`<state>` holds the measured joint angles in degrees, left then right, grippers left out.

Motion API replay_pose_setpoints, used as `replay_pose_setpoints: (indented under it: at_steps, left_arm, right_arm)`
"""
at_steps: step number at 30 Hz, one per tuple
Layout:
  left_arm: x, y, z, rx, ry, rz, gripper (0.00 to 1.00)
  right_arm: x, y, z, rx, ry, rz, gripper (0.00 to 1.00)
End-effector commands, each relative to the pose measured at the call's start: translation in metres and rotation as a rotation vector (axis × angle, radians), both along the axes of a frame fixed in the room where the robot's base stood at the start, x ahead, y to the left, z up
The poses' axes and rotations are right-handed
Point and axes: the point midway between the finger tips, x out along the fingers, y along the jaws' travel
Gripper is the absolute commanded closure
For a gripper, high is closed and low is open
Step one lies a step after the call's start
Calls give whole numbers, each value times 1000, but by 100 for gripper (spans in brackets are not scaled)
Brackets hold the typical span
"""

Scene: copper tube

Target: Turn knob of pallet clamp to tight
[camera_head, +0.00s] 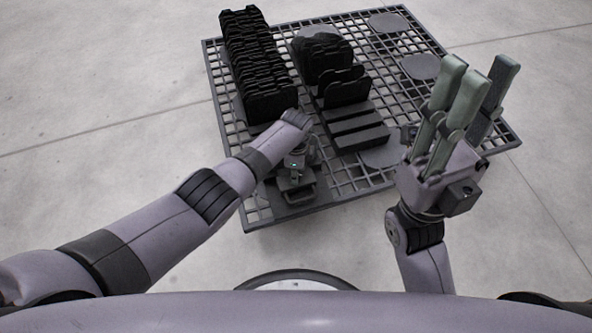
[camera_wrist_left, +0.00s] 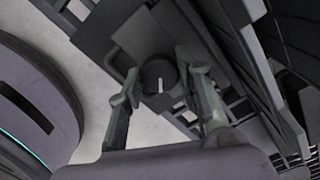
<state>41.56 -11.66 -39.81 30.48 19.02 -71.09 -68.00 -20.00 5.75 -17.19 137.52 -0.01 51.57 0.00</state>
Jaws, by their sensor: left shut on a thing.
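The pallet clamp (camera_head: 297,193) is a dark bracket at the near edge of the pallet, partly hidden by my left wrist. Its round dark knob (camera_wrist_left: 158,76) shows in the left wrist view, with a white mark line pointing roughly straight down in the picture. My left gripper (camera_wrist_left: 162,80) has one finger on each side of the knob and is shut on it. In the head view my left fingers are mostly hidden behind the wrist. My right gripper (camera_head: 479,72) is open and empty, its fingers pointing up, above the right side of the pallet.
The dark grid pallet (camera_head: 330,203) carries a long row of black parts (camera_head: 253,60) at the left and a shorter row (camera_head: 330,72) beside it. Flat grey discs (camera_head: 420,66) lie on the right side. Bare concrete floor (camera_head: 110,70) surrounds the pallet.

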Motion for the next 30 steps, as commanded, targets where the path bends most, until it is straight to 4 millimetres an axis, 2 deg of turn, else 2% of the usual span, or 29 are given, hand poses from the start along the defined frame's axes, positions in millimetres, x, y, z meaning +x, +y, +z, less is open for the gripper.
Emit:
replay_pose_setpoints:
  at_steps: [18, 30]
  left_arm:
    - [1, 0, 0, 1, -1, -576, 95]
    - [1, -1, 1, 0, 0, -834, 95]
  right_arm:
    - [0, 0, -3, 0, 0, 0, 74]
    - [0, 0, -5, 0, 0, 0, 74]
